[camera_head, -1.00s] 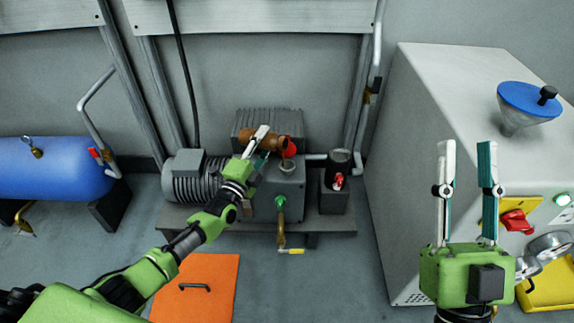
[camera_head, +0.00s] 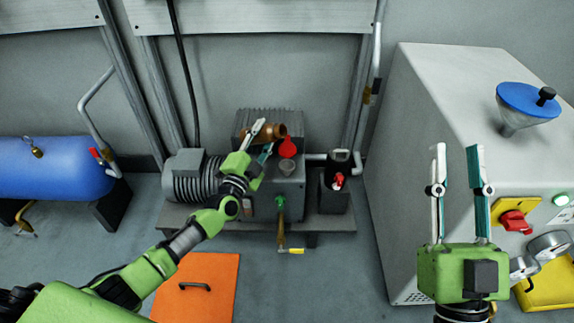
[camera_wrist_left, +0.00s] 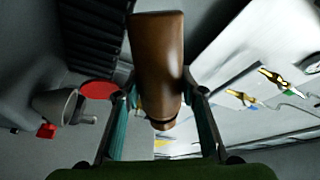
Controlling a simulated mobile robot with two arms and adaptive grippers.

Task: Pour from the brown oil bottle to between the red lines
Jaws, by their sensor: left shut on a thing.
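The brown oil bottle (camera_head: 272,131) is held in my left gripper (camera_head: 261,138) above the pump's housing (camera_head: 286,188). It lies about level in the head view, its right end close to a red round lid (camera_head: 288,148). In the left wrist view the bottle (camera_wrist_left: 158,55) sits between the two fingers (camera_wrist_left: 162,110). I cannot make out red lines or any flow. My right gripper (camera_head: 456,168) is open and empty, upright at the right.
A grey ribbed motor (camera_head: 186,178) adjoins the pump on the left. A black canister (camera_head: 338,165) with a red part stands right. A large grey cabinet (camera_head: 410,150) carries a blue-lidded funnel (camera_head: 530,98). A blue tank (camera_head: 50,167) is far left. An orange panel (camera_head: 215,270) lies in front.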

